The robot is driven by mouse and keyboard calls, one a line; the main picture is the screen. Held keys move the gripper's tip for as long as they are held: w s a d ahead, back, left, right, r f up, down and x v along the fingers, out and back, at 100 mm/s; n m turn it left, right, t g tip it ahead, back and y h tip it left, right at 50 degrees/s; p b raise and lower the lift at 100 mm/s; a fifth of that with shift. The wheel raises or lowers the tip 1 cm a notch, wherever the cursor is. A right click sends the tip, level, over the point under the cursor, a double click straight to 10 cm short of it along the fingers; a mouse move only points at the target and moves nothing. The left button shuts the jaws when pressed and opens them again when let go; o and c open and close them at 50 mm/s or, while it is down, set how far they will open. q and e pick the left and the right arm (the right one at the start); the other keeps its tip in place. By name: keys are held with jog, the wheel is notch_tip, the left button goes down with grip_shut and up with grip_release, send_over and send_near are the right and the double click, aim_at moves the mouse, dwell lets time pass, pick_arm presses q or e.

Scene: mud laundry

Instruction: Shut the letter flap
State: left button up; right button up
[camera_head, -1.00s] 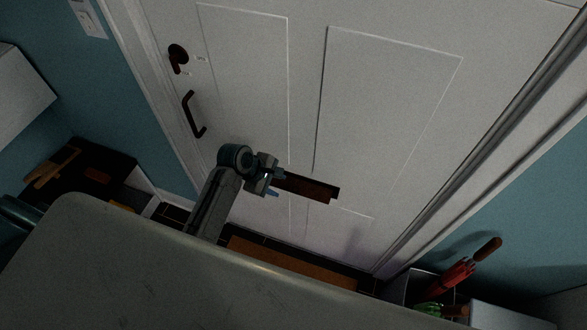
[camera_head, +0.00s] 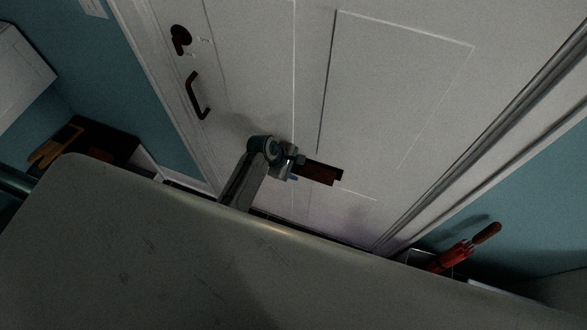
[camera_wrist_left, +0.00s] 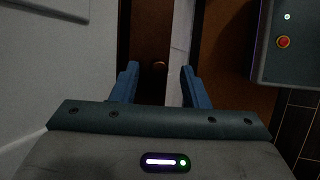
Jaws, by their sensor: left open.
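The letter flap (camera_head: 322,173) is a dark brown plate low on the white door (camera_head: 390,90). It looks tipped out from the door, though its exact angle is hard to tell. My left gripper (camera_head: 297,168) is at the flap's left end and hides part of it. In the left wrist view the gripper's blue fingers (camera_wrist_left: 160,75) are apart, with nothing clamped between them. The brown flap (camera_wrist_left: 148,35), with a small round knob, shows beyond and between them. I cannot tell whether a finger touches it. My right gripper is out of view.
A dark door handle (camera_head: 196,96) and lock (camera_head: 181,40) are at the door's left. A red umbrella (camera_head: 452,256) stands in a holder at lower right. A dark shelf (camera_head: 100,143) is at left. A brown mat (camera_wrist_left: 232,45) lies on the floor.

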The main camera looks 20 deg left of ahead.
pick_arm(q)
jog(key=shift+c, duration=1.1)
grip_shut()
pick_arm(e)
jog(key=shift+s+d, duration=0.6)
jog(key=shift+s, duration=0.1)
